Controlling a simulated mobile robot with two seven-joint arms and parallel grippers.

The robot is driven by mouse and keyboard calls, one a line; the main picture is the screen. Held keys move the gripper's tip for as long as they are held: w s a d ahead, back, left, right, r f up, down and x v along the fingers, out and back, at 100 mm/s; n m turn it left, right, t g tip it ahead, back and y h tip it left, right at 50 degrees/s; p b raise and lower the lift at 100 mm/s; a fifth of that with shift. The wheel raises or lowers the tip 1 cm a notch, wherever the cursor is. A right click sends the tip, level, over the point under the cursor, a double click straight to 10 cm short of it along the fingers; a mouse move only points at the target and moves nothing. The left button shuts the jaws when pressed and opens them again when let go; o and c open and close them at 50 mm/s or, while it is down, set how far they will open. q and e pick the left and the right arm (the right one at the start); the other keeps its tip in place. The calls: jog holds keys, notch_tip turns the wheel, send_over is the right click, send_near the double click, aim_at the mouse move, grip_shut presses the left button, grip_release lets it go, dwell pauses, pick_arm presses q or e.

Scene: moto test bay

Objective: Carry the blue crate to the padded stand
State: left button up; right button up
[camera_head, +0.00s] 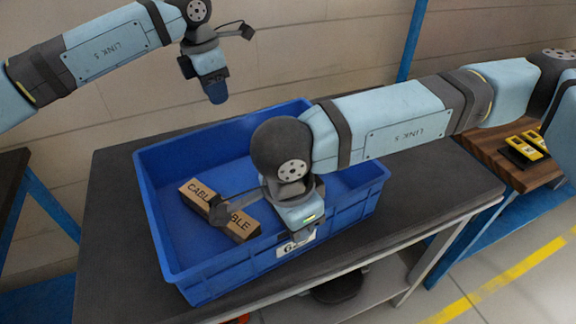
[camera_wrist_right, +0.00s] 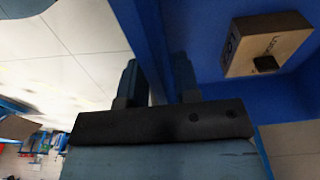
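The blue crate (camera_head: 163,235) stands on a dark-topped table (camera_head: 110,240) in the head view. A cardboard box marked CABLE (camera_head: 242,222) lies inside it and also shows in the right wrist view (camera_wrist_right: 268,45). My right gripper (camera_head: 298,237) is down at the crate's near wall, by the white label. In the right wrist view its fingers (camera_wrist_right: 158,78) stand on either side of the crate's wall; whether they press on it is unclear. My left gripper (camera_head: 216,93) hangs in the air above the crate's far side, apart from it. I cannot identify the padded stand.
A wooden bench (camera_head: 500,165) at the right holds yellow-and-black items (camera_head: 527,146). A dark surface with blue legs (camera_head: 10,175) is at the left edge. A blue post and the wall are behind. Floor with a yellow line (camera_head: 500,285) is open at the lower right.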

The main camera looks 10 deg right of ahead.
notch_tip(320, 180, up, 11)
jog(key=a, duration=0.1)
jog(key=shift+s, duration=0.25)
jog(key=shift+a, duration=0.1)
dwell(0.3)
